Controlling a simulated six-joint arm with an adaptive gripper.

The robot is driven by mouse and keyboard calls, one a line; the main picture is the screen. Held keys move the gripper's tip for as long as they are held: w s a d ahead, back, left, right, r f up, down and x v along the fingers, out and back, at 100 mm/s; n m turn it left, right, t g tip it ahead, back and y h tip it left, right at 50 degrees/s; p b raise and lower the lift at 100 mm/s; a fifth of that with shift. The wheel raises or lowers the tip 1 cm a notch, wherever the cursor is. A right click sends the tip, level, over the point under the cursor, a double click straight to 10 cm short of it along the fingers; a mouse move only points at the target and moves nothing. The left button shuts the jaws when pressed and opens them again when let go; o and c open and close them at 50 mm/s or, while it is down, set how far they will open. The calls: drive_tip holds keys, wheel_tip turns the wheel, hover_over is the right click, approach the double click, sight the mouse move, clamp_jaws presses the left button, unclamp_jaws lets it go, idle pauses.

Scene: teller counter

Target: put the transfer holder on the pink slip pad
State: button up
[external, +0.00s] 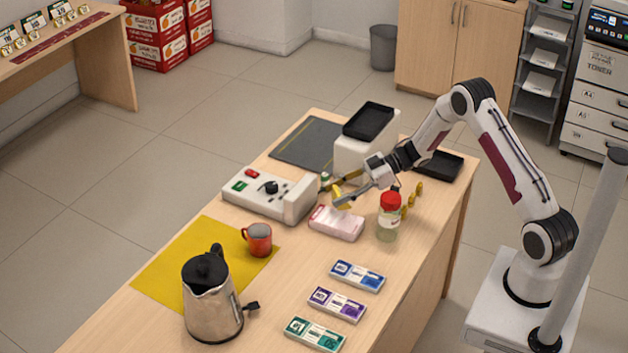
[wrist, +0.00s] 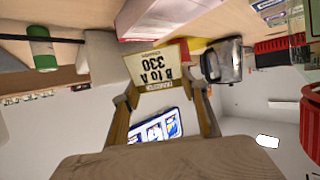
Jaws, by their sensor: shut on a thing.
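My gripper (external: 347,198) is shut on the transfer holder, a yellowish piece (external: 338,192) low over the counter. In the wrist view the holder (wrist: 157,66) sits between my fingers (wrist: 163,92), its cream face reading "B to A 330" upside down. The pink slip pad (external: 336,223) lies on the counter just below and in front of my gripper in the external view. Part of the pad (wrist: 150,18) shows at the top of the wrist view, beyond the holder. The holder appears above the pad's back edge; the exact gap is unclear.
A red-capped jar (external: 389,218) stands close right of the pad, with small brass pieces (external: 411,197) behind it. A white machine (external: 270,192) is close left. A red mug (external: 257,239) and kettle (external: 210,295) stand left. Several coloured boxes (external: 337,304) lie in front.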

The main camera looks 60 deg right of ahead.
drive_tip(key=shift+f, duration=1.9)
drive_tip(key=shift+f, duration=0.1)
drive_tip(key=o, duration=1.1)
drive_tip(key=v, duration=1.2)
drive_tip(key=shift+w+r, duration=0.1)
drive_tip(key=shift+r, duration=0.15)
